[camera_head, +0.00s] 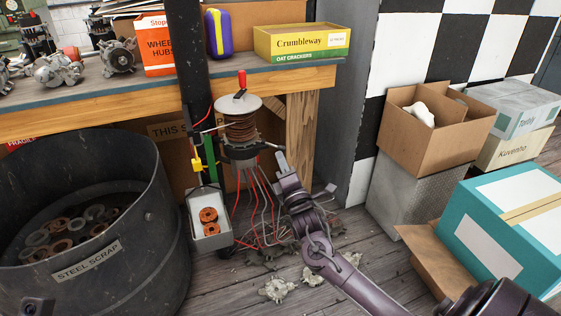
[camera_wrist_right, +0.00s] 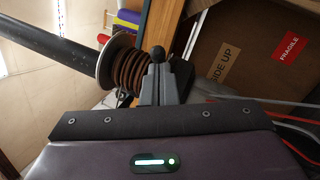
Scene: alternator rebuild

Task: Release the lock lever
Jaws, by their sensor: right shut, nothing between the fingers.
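A dark lever with a round black knob (camera_wrist_right: 158,53) sticks out beside the coil in the right wrist view; in the head view a thin dark lever (camera_head: 266,145) reaches right from under the coil. My right gripper (camera_head: 281,160) is shut and empty, just right of the stand, its tips close to the knob. I cannot tell whether they touch it. A red-topped handle (camera_head: 241,79) stands above the coil.
A black steel scrap bin (camera_head: 150,215) stands at left. The workbench (camera_head: 150,105) is behind. Several boxes, including a teal one (camera_head: 480,235), stand at right.

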